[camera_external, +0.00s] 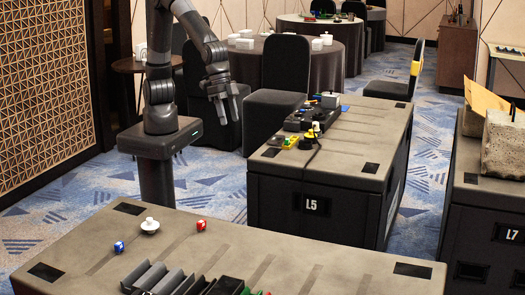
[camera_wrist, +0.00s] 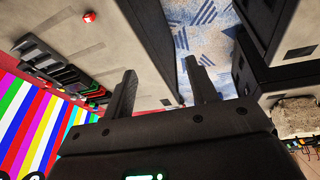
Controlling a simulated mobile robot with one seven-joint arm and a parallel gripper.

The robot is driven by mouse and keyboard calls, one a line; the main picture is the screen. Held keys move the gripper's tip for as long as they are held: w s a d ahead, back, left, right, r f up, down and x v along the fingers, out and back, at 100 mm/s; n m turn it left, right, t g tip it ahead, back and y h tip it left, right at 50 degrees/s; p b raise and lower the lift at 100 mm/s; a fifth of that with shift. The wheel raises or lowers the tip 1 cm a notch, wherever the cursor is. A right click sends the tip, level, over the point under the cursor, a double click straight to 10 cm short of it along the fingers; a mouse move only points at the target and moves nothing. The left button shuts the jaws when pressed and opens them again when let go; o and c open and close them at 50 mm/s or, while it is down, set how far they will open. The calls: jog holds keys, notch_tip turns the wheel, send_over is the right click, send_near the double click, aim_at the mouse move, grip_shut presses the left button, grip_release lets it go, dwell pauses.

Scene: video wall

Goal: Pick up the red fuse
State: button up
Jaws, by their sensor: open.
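The red fuse (camera_external: 201,225) is a small red piece with a light mark. It sits on top of the near dark-grey case, toward its far edge. A small red piece that looks like it shows near the top of the wrist view (camera_wrist: 88,16), left of my fingers. My gripper (camera_external: 229,117) is raised beyond the near case, well above and apart from the fuse. In the wrist view my two fingers (camera_wrist: 160,68) are spread with nothing between them.
Black slotted holders (camera_external: 165,280) line the near edge. Case L5 (camera_external: 320,212) carries several small devices. Case L7 (camera_external: 500,235) stands right.

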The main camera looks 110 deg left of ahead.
jog(key=d+f, duration=0.8)
jog(key=d, duration=0.3)
jog(key=m, duration=0.1)
send_near(201, 221)
jog(key=shift+y, duration=0.3)
jog(key=x, duration=0.4)
jog(key=shift+d, duration=0.1)
jog(key=shift+d+x, duration=0.15)
jog(key=shift+x, duration=1.3)
jog(key=shift+d+x, duration=0.1)
jog(key=shift+x, duration=1.35)
jog(key=c, duration=1)
jog(key=shift+c, duration=0.2)
jog(key=shift+r, duration=0.1)
